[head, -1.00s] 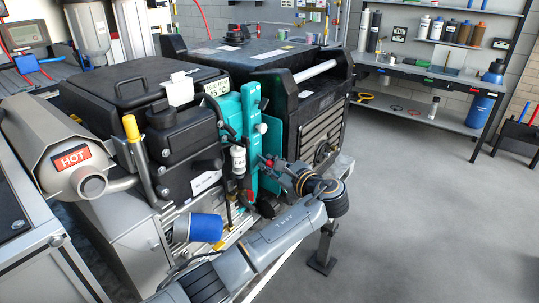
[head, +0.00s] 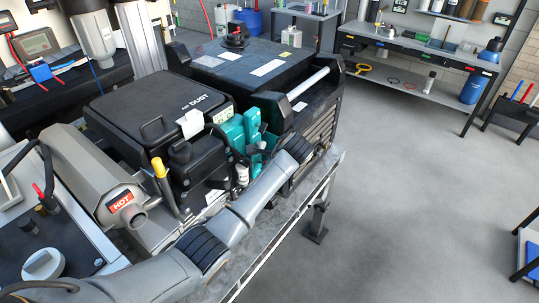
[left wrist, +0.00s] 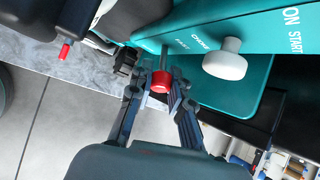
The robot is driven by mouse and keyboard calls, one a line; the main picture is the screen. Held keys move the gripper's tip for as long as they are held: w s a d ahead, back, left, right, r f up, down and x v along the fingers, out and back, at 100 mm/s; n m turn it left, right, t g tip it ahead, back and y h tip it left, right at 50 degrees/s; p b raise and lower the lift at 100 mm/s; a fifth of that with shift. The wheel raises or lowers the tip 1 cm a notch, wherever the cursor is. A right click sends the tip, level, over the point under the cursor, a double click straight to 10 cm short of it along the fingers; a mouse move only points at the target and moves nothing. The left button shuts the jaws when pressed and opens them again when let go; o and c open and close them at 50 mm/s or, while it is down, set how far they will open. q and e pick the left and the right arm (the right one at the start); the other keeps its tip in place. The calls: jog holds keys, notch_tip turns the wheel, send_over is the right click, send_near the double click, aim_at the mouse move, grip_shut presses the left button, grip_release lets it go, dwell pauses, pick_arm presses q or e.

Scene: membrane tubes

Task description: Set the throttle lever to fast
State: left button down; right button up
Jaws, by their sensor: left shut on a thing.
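The throttle lever's red knob (left wrist: 161,79) sits between the fingertips of my left gripper (left wrist: 165,93), which is shut on it, in the left wrist view. The lever's thin stem reaches up to the teal control panel (left wrist: 212,105). Small lettering that seems to read FAST is printed near the stem. The teal panel also shows in the head view (head: 236,134), partly covered by my left arm. There my left gripper and the lever are hidden. My right gripper is in neither current view.
A white knob (left wrist: 226,60) with CHOKE lettering is right beside the lever. A smaller red-tipped part (left wrist: 64,51) hangs at the left. The floor at right is open.

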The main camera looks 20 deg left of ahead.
pick_arm(q)
jog(key=shift+w+r+h+p, duration=0.1)
jog(key=shift+r+h+p, duration=0.2)
jog(key=shift+h+p, duration=0.15)
jog(key=c, duration=1.2)
grip_release()
jog(key=shift+a+f, duration=0.1)
jog(key=v, duration=1.2)
jog(key=shift+w, duration=0.15)
